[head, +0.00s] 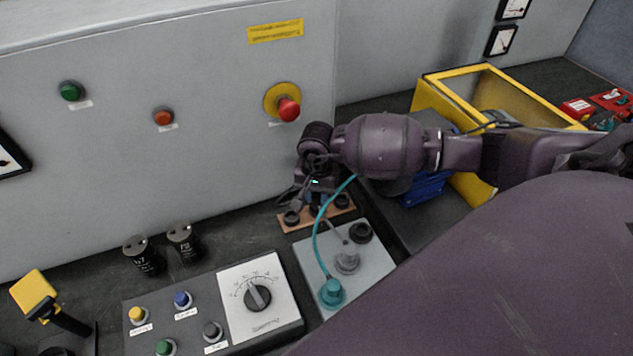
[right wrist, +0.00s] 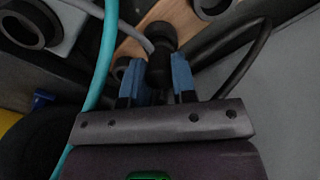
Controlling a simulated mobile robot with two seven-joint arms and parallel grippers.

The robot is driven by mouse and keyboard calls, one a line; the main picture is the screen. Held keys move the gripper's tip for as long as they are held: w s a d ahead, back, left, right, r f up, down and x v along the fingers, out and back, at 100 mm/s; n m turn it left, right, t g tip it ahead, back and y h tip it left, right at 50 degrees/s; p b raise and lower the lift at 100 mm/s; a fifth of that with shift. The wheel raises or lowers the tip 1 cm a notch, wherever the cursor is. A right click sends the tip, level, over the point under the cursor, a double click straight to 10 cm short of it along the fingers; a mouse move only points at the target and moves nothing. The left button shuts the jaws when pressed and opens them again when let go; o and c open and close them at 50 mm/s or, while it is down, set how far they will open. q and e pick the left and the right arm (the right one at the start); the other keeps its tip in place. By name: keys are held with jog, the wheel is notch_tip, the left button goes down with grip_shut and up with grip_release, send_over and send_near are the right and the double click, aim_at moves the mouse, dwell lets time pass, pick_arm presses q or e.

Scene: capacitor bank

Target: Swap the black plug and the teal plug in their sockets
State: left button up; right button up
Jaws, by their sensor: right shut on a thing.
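My right gripper (head: 308,199) reaches down over the wooden board (head: 288,227) behind the grey socket panel (head: 378,270). In the right wrist view its blue fingertips (right wrist: 158,82) are shut on the black plug (right wrist: 160,60). The plug is at the wooden board (right wrist: 130,48); I cannot tell whether it is seated there or just above. The teal plug (head: 332,293) sits in the panel's front socket, its teal cable (head: 316,245) running up past my gripper. An empty black socket (head: 360,232) is at the panel's back. My left gripper is out of view.
A grey plug (head: 347,261) stands in the panel's middle socket. Black sockets line the wooden board. A control box (head: 285,327) with a dial and two black capacitors (head: 183,242) stand left. A yellow bin (head: 455,115) is behind my right arm. The grey wall is close behind the gripper.

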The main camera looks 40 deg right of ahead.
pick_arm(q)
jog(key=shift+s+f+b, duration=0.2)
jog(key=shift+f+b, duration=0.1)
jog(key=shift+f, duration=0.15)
pick_arm(e)
jog(key=shift+s+a+f, duration=0.1)
jog(key=shift+s+f, duration=0.05)
jog(key=shift+f, duration=0.4)
jog(key=o, duration=1)
jog(key=shift+f, duration=0.1)
jog(key=shift+s+f, duration=0.1)
jog(key=shift+r, duration=0.45)
jog(key=r+p, duration=0.1)
jog(key=r, duration=0.1)
jog(key=r+p, duration=0.1)
jog(key=r, duration=0.3)
jog(key=shift+w+r+p, duration=0.25)
jog(key=shift+r+p, duration=0.05)
jog(key=shift+p, duration=0.1)
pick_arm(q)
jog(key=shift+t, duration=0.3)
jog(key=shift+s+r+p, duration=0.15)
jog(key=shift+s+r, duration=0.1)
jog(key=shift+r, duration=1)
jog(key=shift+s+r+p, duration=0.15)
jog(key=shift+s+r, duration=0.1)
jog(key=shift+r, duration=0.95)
pick_arm(e)
jog(key=shift+r, duration=0.8)
